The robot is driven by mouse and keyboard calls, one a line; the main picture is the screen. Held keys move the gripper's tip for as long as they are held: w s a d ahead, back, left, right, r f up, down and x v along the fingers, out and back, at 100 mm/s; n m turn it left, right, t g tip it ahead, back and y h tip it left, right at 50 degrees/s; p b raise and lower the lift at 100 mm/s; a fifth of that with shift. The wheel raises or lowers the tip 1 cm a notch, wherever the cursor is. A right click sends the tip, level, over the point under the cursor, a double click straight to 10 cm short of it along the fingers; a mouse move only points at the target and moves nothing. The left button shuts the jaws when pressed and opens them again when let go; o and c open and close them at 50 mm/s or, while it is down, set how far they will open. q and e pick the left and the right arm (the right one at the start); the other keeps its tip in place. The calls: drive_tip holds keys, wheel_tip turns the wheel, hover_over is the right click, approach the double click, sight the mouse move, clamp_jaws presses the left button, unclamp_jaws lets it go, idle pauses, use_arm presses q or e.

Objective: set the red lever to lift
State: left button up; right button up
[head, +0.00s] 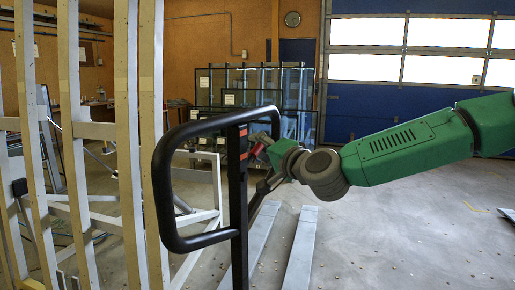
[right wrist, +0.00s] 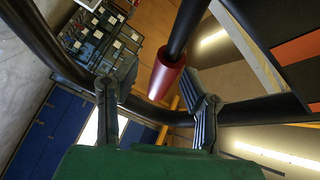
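The red lever (head: 257,149) sits at the black post of a looped handle (head: 205,243) in the middle of the head view. In the right wrist view the red lever (right wrist: 166,76) is a red tapered grip on a black rod. My right gripper (head: 264,143) is at the lever, with its green arm coming in from the right. In the wrist view the right gripper (right wrist: 155,78) has its fingers apart, with the red grip between them, nearer the right finger. I cannot tell whether that finger touches it. My left gripper is not in view.
The black handle loop (right wrist: 65,70) passes close by the fingers in the wrist view. Pale wooden uprights (head: 140,120) stand at the left. Two grey forks (head: 300,250) lie low behind the post. Glass racks (head: 255,85) stand at the back. Floor at the right is clear.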

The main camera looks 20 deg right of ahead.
drive_tip(key=shift+w+d+f, duration=0.1)
drive_tip(key=shift+w+d, duration=0.15)
drive_tip(key=shift+w, duration=0.1)
drive_tip(key=shift+a, duration=0.55)
clamp_jaws()
